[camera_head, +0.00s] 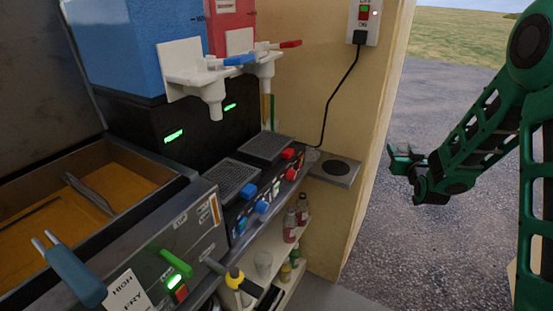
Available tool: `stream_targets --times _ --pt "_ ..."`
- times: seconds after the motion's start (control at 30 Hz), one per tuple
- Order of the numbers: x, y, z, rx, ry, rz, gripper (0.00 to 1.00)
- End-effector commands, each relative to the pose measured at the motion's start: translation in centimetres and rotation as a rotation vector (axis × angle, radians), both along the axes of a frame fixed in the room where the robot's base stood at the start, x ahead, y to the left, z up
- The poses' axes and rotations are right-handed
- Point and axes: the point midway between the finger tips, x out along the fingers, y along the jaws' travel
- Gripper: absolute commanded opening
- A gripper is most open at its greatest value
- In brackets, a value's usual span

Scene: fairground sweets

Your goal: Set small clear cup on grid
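A small clear cup (263,263) stands on the upper shelf under the counter, near the lower middle of the head view. Two dark drip grids lie below the drink dispensers: a nearer grid (235,179) under the blue tank's white spout and a farther grid (266,147) under the red tank's spout. No cup stands on either grid. My green gripper (393,158) is at the right, out over the gravel and well apart from the cup and the grids. Its fingers look spread, with nothing between them.
Blue (132,45) and red (231,22) tanks stand above the grids, with levers on their spouts. Bottles (303,208) share the shelves with the cup. A small metal plate (338,170) juts out by the wall. A fryer (90,205) fills the left. The gravel at right is clear.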

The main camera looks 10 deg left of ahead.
Motion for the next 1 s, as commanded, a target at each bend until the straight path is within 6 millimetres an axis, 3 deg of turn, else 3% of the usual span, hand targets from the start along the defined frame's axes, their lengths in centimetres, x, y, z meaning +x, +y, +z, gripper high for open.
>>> stream_targets --times 0.33,0.47,0.57,0.77,1.0 --pt "0.0 0.1 0.0 0.000 0.000 0.002 0.25" --pt "-0.4 2.2 0.5 0.001 -0.001 0.032 0.25" --pt "-1.2 5.6 1.1 0.002 -0.001 0.084 0.25" --pt "-4.3 14.8 2.9 0.002 -0.002 0.227 0.25" --pt "-10.1 25.2 4.9 0.005 -0.002 0.410 0.25"
